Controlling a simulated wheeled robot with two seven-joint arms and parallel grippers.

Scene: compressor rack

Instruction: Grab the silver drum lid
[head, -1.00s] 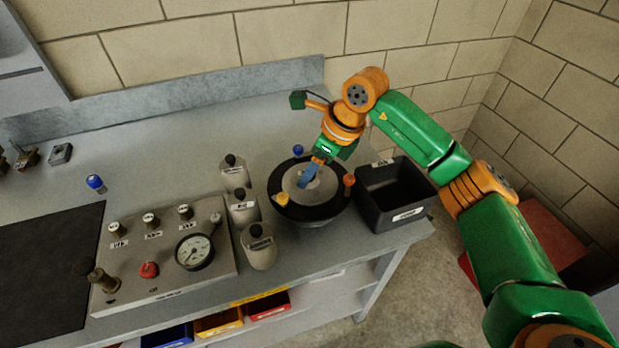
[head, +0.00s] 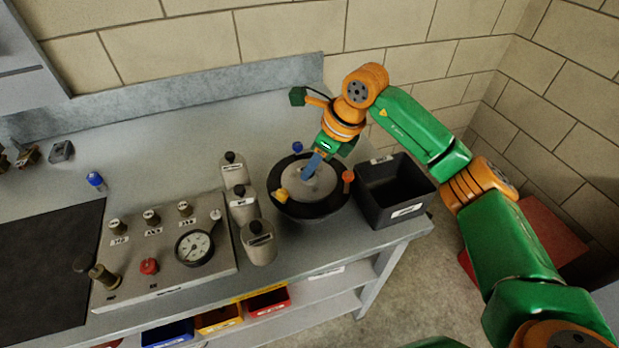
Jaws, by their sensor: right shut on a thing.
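The silver drum lid (head: 318,187) is a grey disc at the middle of a round drum with a wide black rim (head: 308,209). The drum stands on the bench, right of centre. I cannot tell whether the lid is clear of the drum. My left gripper is not in view.
A black bin (head: 397,206) stands right of the drum, near the bench's right edge. The bench's back is clear.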

